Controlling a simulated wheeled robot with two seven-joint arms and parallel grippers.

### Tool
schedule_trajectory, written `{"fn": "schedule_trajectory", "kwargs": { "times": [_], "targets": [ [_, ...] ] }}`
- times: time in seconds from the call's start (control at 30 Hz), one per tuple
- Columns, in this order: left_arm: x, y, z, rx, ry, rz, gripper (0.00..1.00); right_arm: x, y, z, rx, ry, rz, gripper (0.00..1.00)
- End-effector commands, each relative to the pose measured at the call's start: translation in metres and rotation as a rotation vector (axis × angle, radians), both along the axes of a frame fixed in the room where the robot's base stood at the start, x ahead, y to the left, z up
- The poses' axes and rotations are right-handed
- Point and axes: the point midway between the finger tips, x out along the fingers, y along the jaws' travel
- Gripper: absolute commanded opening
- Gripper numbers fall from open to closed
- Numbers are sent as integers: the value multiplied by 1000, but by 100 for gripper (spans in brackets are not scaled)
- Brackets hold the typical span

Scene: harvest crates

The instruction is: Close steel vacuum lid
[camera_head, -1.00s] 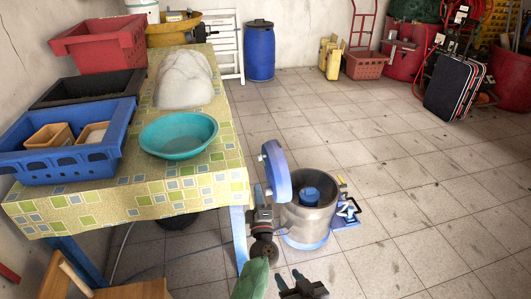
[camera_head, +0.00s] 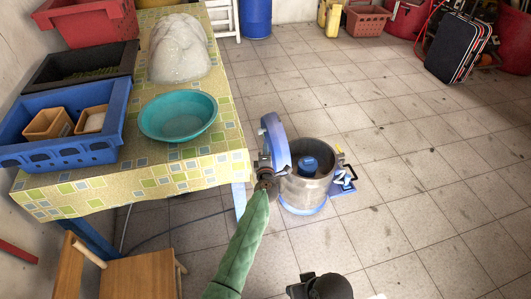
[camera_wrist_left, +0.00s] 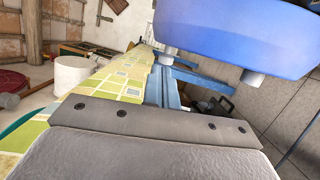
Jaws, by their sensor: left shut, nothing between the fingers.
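The steel vacuum (camera_head: 306,188) stands upright on the tiled floor, right of the table. Its inside is open, with a blue part (camera_head: 308,165) showing in it. The blue lid (camera_head: 276,140) stands raised, nearly upright, at the left side of the rim. My left gripper (camera_head: 264,163) is shut and empty, just left of the lid's lower part. I cannot tell whether it touches the lid. In the left wrist view the lid (camera_wrist_left: 240,35) fills the upper right, above the grey gripper body. A dark part of my right gripper (camera_head: 320,286) shows at the bottom edge; its fingers are unclear.
The table (camera_head: 215,140) with a patterned cloth stands close on the left, its blue leg near my left arm. It carries a teal bowl (camera_head: 178,117) and a blue crate (camera_head: 60,150). A wooden chair (camera_head: 130,275) is at lower left. The floor right of the vacuum is mostly clear.

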Motion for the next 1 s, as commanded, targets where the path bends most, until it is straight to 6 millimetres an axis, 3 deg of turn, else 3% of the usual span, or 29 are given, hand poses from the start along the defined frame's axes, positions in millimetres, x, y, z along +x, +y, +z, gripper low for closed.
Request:
{"fn": "schedule_trajectory", "kwargs": {
  "times": [0.4, 0.63, 1.0],
  "targets": [
    [53, 1, 1, 3, -1, 0, 0, 1, 2, -3, 7, -9, 2, 36],
    [65, 1, 2, 1, 0, 0, 0, 1, 3, -4, 8, -11, 2, 36],
    [66, 1, 2, 1, 0, 0, 0, 1, 3, -5, 9, -9, 2, 36]
  ]
}}
